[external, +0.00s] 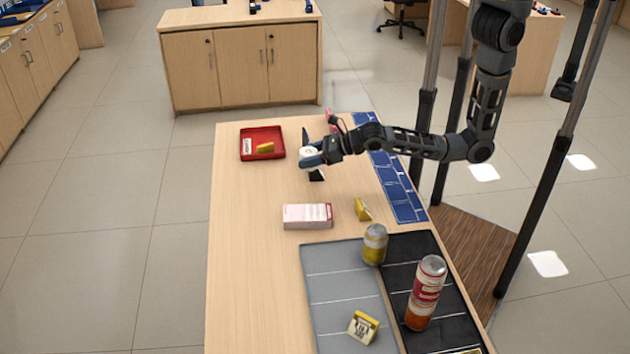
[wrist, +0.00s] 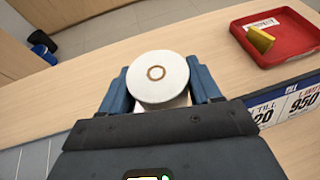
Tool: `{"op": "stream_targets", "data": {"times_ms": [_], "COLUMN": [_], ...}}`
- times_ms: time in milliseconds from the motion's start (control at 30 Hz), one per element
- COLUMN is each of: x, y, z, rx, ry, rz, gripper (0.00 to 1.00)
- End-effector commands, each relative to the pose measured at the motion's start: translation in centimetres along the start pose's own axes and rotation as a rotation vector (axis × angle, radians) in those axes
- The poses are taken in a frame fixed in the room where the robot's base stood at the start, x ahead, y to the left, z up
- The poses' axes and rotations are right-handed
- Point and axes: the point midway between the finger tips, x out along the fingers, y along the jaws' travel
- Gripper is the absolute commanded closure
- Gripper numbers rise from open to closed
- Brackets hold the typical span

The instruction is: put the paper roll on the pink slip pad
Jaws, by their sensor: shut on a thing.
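The white paper roll (external: 308,153) is between the fingers of my gripper (external: 312,158) over the far half of the counter. In the wrist view the roll (wrist: 158,68) shows its round end with a brown core ring, and the blue fingers of my gripper (wrist: 160,88) press it from both sides. The pink slip pad (external: 308,217) is a thick pink and white block lying on the counter, nearer the external camera than my gripper and apart from it. I do not make out the pad in the wrist view.
A red tray (external: 248,150) with a yellow piece (external: 265,148) lies left of my gripper. A dark-backed sign (external: 316,175) stands close by. Another yellow piece (external: 362,209), a yellow can (external: 375,244) and a tall can (external: 426,292) stand nearer. The counter's left side is clear.

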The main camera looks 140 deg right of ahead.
Motion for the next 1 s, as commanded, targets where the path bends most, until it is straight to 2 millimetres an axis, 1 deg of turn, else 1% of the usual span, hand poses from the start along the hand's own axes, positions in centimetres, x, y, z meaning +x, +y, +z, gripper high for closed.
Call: {"op": "stream_targets", "data": {"times_ms": [33,100,167,200,267,600,700,833,933,1000], "x": [-0.3,-0.5,-0.4,-0.3,-0.1,1.7,2.1,2.3,2.5,2.6], "y": [-0.9,-1.6,-1.6,-1.3,-0.4,6.6,8.2,9.4,9.7,9.7], "z": [0.4,0.5,0.3,0.1,-0.4,-4.3,-5.2,-5.7,-6.0,-6.5], "rx": [0.001,0.001,0.001,0.001,0.001,0.000,0.000,0.001,0.002,0.001], "ry": [0.000,0.001,0.003,0.003,0.003,0.003,0.003,0.002,0.002,0.003], "rz": [-0.002,-0.003,-0.002,-0.002,-0.001,-0.001,-0.001,-0.002,-0.003,-0.003], "gripper": [0.70,0.70,0.70,0.70,0.70,0.70,0.70,0.70,0.70,0.70]}}
